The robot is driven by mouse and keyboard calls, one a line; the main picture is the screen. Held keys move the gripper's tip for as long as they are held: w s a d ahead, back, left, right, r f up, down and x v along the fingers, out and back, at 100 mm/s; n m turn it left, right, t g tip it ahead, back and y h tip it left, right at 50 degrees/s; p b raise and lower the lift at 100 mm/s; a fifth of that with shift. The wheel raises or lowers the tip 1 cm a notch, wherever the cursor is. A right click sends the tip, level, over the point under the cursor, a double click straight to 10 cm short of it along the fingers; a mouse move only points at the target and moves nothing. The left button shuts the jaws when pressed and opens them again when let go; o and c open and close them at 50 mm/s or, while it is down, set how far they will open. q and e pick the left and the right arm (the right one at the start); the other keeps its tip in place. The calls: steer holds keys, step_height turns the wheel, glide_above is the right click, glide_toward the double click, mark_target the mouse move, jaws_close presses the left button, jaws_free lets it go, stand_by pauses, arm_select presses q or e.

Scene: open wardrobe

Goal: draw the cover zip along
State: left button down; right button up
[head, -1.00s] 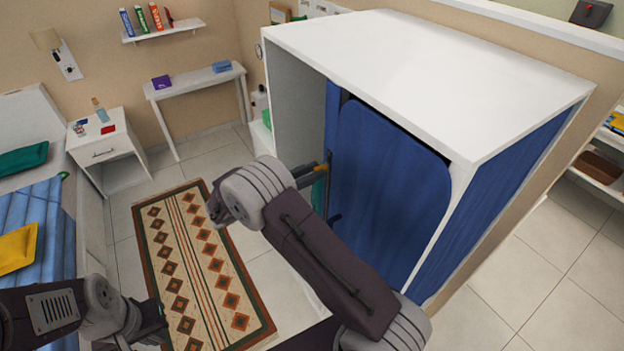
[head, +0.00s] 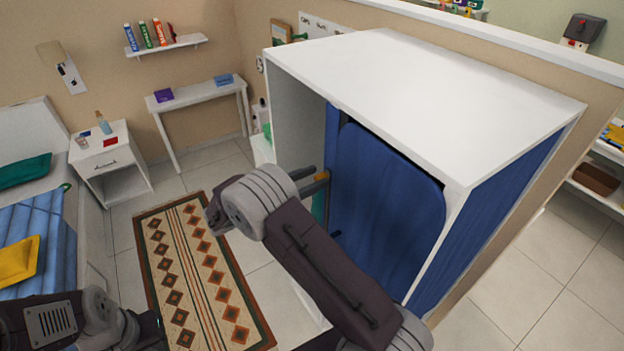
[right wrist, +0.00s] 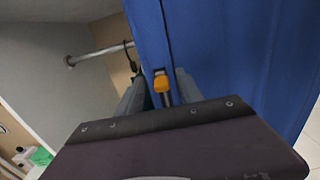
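The blue cover (head: 385,200) hangs over the wardrobe front, with a slit along its left edge that also shows in the right wrist view (right wrist: 230,60). The orange zip pull (head: 321,176) sits at this edge, and shows in the right wrist view (right wrist: 161,84). My right gripper (head: 322,181) points at the edge with its fingers apart, one on each side of the pull; in the wrist view a gap shows beside the pull. My left gripper (head: 152,327) is at the lower left, far from the cover, small and partly hidden by its arm.
The white wardrobe (head: 430,80) stands open on its left side, with a hanging rail (right wrist: 95,53) inside. A patterned rug (head: 195,270) lies on the floor to the left. A bed (head: 30,220) and a nightstand (head: 108,160) stand farther left.

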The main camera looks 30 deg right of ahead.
steer(key=shift+a+f, duration=0.1)
steer(key=shift+f, duration=0.05)
steer(key=a+b, duration=0.4)
steer(key=a, duration=0.4)
steer(key=shift+s+a, duration=0.4)
